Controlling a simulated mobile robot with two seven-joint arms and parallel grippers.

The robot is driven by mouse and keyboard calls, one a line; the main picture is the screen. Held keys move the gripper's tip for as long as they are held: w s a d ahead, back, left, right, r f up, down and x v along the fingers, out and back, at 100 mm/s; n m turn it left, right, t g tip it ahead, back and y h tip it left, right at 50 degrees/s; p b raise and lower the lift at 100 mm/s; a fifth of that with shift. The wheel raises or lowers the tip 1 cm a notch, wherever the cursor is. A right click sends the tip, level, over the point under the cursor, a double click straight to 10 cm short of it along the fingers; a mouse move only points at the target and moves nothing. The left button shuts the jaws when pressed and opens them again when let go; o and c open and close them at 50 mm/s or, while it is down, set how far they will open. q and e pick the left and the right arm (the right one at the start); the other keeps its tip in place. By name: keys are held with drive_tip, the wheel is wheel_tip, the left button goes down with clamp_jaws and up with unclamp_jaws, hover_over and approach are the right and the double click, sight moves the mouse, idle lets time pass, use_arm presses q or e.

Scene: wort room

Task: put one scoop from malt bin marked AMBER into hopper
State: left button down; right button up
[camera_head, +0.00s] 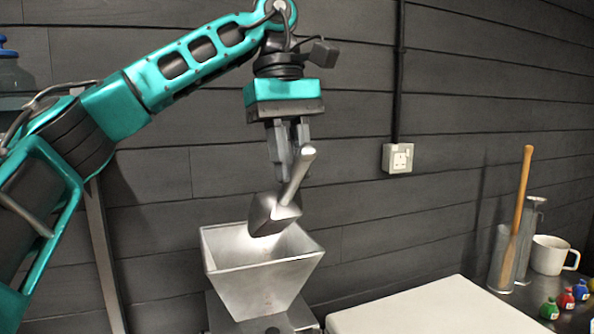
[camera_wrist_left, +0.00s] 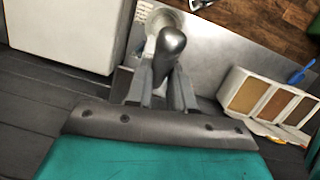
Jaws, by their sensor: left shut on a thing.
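My left gripper (camera_head: 288,155) is shut on the handle of a grey metal scoop (camera_head: 272,214). The scoop is steeply tilted, its handle up to the right and its bowl low at the left, over the open top of the metal hopper (camera_head: 262,285). Whether any malt is in the bowl or the hopper cannot be seen. In the left wrist view the scoop's handle (camera_wrist_left: 170,45) shows between the fingers. White malt bins (camera_wrist_left: 232,80) with brown contents stand at the right there; no AMBER mark is readable. My right gripper is out of view.
A white flat-topped block (camera_head: 430,312) stands right of the hopper. Beyond it are a wooden paddle (camera_head: 520,195), a white mug (camera_head: 549,255) and small coloured bottles (camera_head: 549,309). A dark plank wall with a socket (camera_head: 398,158) is behind. A blue scoop-like thing (camera_wrist_left: 302,72) lies by the bins.

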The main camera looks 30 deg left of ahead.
use_arm(q)
drive_tip(key=shift+w+a+r+g+h, duration=0.3)
drive_tip(key=shift+w+a+r+h, duration=0.2)
drive_tip(key=shift+a+r, duration=0.15)
drive_tip(key=shift+w+a+r+g+h, duration=0.2)
drive_tip(key=shift+w+a+g+h, duration=0.1)
drive_tip(key=shift+w+a+h, duration=0.25)
drive_tip(key=shift+a, duration=0.4)
drive_tip(key=shift+w+a+r+g+h, duration=0.2)
drive_tip(key=shift+a+r+g+h, duration=0.05)
drive_tip(key=shift+a+g+h, duration=0.1)
